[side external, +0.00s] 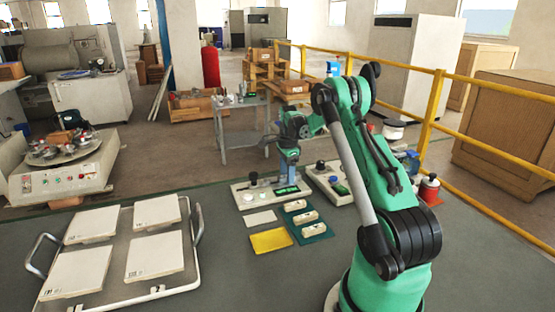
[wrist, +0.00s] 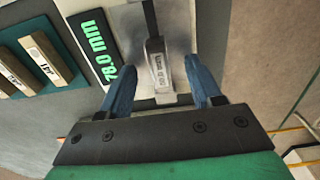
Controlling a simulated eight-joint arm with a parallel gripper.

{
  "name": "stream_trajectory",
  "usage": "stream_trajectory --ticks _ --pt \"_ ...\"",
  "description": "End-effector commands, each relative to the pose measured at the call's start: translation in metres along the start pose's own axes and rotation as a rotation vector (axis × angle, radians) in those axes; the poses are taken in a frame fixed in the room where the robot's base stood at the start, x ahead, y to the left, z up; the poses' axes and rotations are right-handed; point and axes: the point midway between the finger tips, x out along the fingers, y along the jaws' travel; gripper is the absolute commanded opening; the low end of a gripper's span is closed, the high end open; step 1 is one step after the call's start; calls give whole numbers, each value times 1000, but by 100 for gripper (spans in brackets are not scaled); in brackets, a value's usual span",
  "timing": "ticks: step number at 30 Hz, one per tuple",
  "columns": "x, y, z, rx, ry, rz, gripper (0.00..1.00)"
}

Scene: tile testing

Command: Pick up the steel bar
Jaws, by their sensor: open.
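A small grey metal bar with a printed label (wrist: 158,72), which looks like the steel bar, lies on a pale metal plate (wrist: 178,40) in the wrist view. A narrow dark strip runs from its far end. My gripper (wrist: 160,64) is open, with one blue finger on each side of the bar and visible gaps between. Whether the fingers reach down to its height is unclear. In the side external view my gripper (side external: 288,178) points down over a gauge base (side external: 256,193); the bar cannot be made out there.
A display (wrist: 93,45) reading 78.0 mm sits left of the bar. Several labelled blocks lie on a teal mat (side external: 316,233), near a yellow card (side external: 270,240). A second instrument (side external: 330,184) stands close on the right. A tray with white tiles (side external: 125,245) is left.

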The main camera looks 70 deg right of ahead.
Motion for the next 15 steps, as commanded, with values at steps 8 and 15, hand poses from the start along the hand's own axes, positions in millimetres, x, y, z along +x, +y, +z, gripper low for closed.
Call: stream_trajectory --ticks 8,15 --pt "3 0 0 -2 0 -1 58" --pt "3 0 0 -2 0 -1 0"
